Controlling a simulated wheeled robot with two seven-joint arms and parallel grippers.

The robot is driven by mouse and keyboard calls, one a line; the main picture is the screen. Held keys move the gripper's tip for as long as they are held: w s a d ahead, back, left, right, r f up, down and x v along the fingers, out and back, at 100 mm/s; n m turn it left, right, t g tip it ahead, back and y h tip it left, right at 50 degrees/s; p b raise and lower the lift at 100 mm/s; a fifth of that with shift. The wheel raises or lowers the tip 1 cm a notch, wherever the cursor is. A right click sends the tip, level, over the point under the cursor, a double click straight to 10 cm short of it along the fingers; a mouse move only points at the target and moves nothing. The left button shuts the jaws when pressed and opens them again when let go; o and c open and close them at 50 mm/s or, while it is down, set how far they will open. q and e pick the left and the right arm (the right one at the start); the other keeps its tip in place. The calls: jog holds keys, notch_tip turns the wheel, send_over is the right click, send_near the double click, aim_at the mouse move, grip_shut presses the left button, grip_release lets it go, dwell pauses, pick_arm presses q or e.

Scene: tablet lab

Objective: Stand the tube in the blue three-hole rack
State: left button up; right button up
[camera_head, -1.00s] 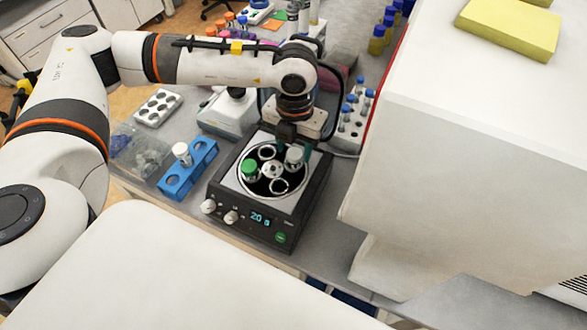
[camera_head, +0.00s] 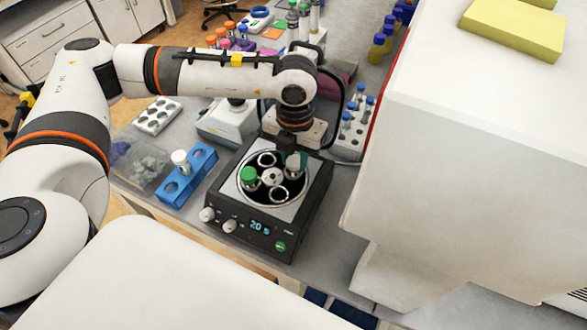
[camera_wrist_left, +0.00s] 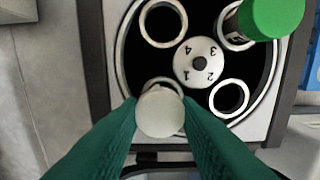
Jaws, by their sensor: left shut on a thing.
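A tube with a white cap (camera_head: 293,164) stands in the round holder of the black mixer (camera_head: 262,226), at its back right. My left gripper (camera_head: 291,158) is over it, pointing down and shut on it. In the left wrist view the green fingers (camera_wrist_left: 160,120) sit on both sides of the white cap (camera_wrist_left: 160,112), which hides most of the tube. The blue three-hole rack (camera_head: 167,197) stands left of the mixer. Another white-capped tube (camera_head: 181,160) stands in its middle hole; the near and far holes look empty. My right gripper is not in view.
A green-capped tube (camera_head: 249,176) sits in the mixer's left hole; it also shows in the left wrist view (camera_wrist_left: 270,16). A grey rack with blue-capped tubes (camera_head: 352,130) is right of the mixer. A white well tray (camera_head: 157,116) lies behind the blue rack. A large white housing (camera_head: 470,150) fills the right.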

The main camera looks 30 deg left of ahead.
pick_arm(q)
jog(key=shift+r+p, duration=1.75)
jog(key=shift+r, duration=2.05)
jog(key=shift+f, duration=0.1)
